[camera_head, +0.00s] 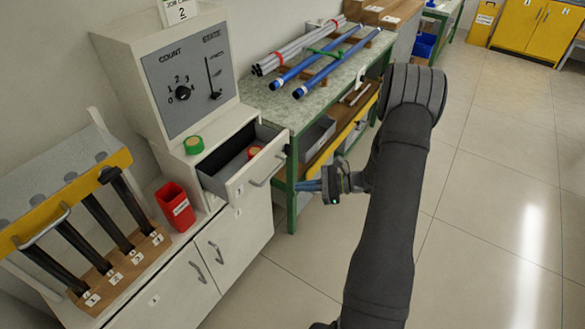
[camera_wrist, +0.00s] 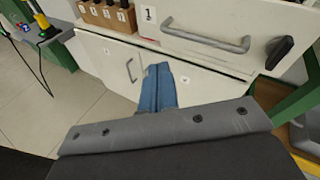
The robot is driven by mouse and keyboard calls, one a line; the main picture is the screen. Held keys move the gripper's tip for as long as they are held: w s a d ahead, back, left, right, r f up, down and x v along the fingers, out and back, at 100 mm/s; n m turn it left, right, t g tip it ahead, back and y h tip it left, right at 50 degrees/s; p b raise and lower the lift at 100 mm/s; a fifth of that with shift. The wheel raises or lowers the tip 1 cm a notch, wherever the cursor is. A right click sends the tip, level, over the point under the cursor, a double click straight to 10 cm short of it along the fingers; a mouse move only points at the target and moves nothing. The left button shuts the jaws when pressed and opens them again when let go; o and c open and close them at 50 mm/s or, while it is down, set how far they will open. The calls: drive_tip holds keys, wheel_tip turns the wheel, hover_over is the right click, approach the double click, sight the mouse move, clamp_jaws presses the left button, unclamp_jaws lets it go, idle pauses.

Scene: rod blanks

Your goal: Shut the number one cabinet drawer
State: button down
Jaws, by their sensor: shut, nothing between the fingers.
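A green tape roll (camera_head: 194,145) and red bin (camera_head: 175,207) are on the cabinet. Lower cabinet doors (camera_head: 205,260) are shut. A green-legged bench (camera_head: 290,105) with grey and blue rods stands beside the drawer. The floor (camera_head: 490,190) to the right is clear.

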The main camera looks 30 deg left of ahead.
drive_tip(key=w+d+f+m+t+y, duration=0.2)
drive_tip(key=w+d+m+t+y, duration=0.35)
drive_tip(key=m+t, duration=0.2)
approach(258, 151)
drive_tip(key=s+d+r, duration=0.1)
drive_tip(key=d+r, duration=0.1)
drive_tip(key=d, duration=0.3)
drive_tip(key=shift+d+m+h, duration=0.3)
drive_tip(key=shift+m+h, duration=0.15)
drive_tip(key=shift+s+a+r, duration=0.1)
drive_tip(key=a, duration=1.3)
drive_tip(key=shift+a+r, duration=0.15)
drive_tip(key=shift+a, duration=0.4)
drive_tip(key=d, duration=1.4)
drive_tip(key=shift+d, duration=0.4)
drive_tip(key=shift+a, duration=0.15)
